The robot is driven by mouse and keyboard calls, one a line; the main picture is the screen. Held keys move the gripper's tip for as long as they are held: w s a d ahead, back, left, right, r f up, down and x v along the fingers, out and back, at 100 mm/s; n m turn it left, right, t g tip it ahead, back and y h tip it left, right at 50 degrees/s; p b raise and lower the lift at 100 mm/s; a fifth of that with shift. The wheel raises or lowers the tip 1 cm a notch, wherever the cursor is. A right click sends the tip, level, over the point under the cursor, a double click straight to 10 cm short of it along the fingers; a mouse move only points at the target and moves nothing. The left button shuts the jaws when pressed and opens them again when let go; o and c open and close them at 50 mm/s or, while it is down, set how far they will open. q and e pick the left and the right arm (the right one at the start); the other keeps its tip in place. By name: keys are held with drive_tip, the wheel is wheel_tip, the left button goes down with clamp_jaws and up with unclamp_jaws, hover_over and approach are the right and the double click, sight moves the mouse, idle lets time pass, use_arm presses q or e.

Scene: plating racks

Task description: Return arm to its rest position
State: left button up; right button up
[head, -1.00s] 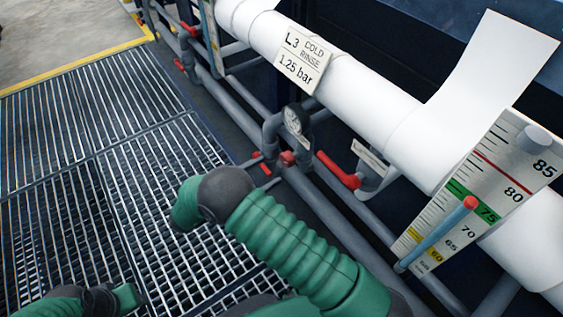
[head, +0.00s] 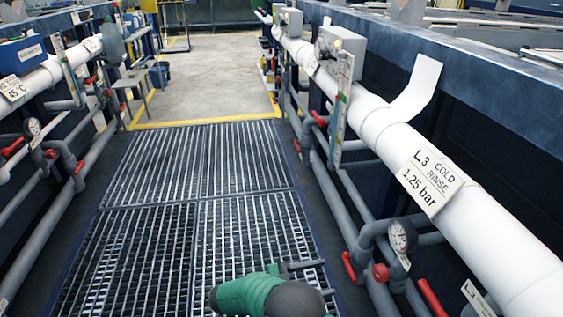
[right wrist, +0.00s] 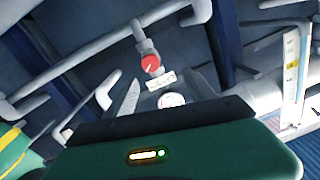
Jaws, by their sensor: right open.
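My right arm (head: 245,294) shows at the bottom of the head view as a green link with a dark grey joint, low over the grating. My right gripper (head: 318,278) is beside it, with short dark fingers apart and nothing seen between them. Part of the gripper is hidden behind the arm. In the right wrist view, the green housing (right wrist: 190,155) with a small lit indicator fills the bottom, below pipework. My left gripper is not in view.
A white pipe (head: 390,137) with the L3 cold rinse label (head: 430,181), a gauge (head: 402,236) and red valve handles (head: 432,297) run along the right. More pipework lines the left. The metal grating (head: 150,220) between is clear, leading to open concrete floor (head: 205,82).

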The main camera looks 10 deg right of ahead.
drive_tip(key=w+r+n+t+y+p, duration=0.6)
drive_tip(key=w+r+n+t+y, duration=0.55)
drive_tip(key=w, duration=0.35)
drive_tip(key=s+d+f+n+g+y+p, duration=0.15)
drive_tip(key=s+g, duration=0.25)
drive_tip(key=s, duration=0.7)
drive_tip(key=s+d+f+n+g+y+p, duration=0.1)
drive_tip(key=s+d+n+g+y+p, duration=0.2)
drive_tip(key=s, duration=0.7)
drive_tip(key=s+d+f+n+g+y, duration=0.1)
drive_tip(key=s+n+g+y, duration=0.2)
drive_tip(key=s, duration=0.8)
wheel_tip(320, 180, up, 38)
drive_tip(key=g+h+p, duration=0.1)
drive_tip(key=p, duration=3.6)
drive_tip(key=shift+w+a+p, duration=0.15)
drive_tip(key=shift+w+p, duration=0.2)
drive_tip(key=shift+w, duration=0.05)
